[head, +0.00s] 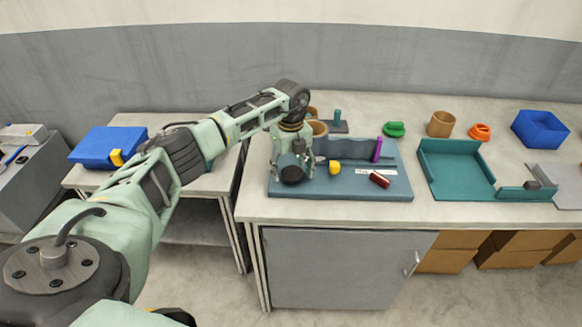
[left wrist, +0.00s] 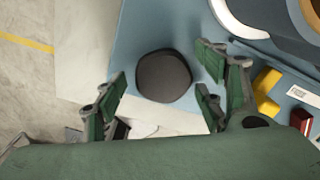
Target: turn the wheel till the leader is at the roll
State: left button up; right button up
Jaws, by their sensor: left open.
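A dark round knob (left wrist: 163,76), seemingly the wheel, is at the near left of the blue-grey base board (head: 345,188). In the head view a dark round shape (head: 291,175), likely this knob, shows under my left gripper (head: 296,163). In the left wrist view the open fingers of my left gripper (left wrist: 160,84) stand around the knob, with gaps visible at the sides. A yellow piece (head: 335,168), a white labelled strip (head: 369,170) and a dark red block (head: 379,179) are right of it. I cannot tell which parts are the leader and roll. My right gripper is not visible.
A purple upright piece (head: 378,149) stands at the board's back right. A teal tray (head: 455,190), a brown cup (head: 441,124), an orange piece (head: 479,132) and a blue box (head: 540,130) are farther right. A blue case (head: 100,146) lies on the left table.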

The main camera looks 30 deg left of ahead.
pick_arm(q)
jog(key=shift+f, duration=0.1)
jog(key=c, duration=1.1)
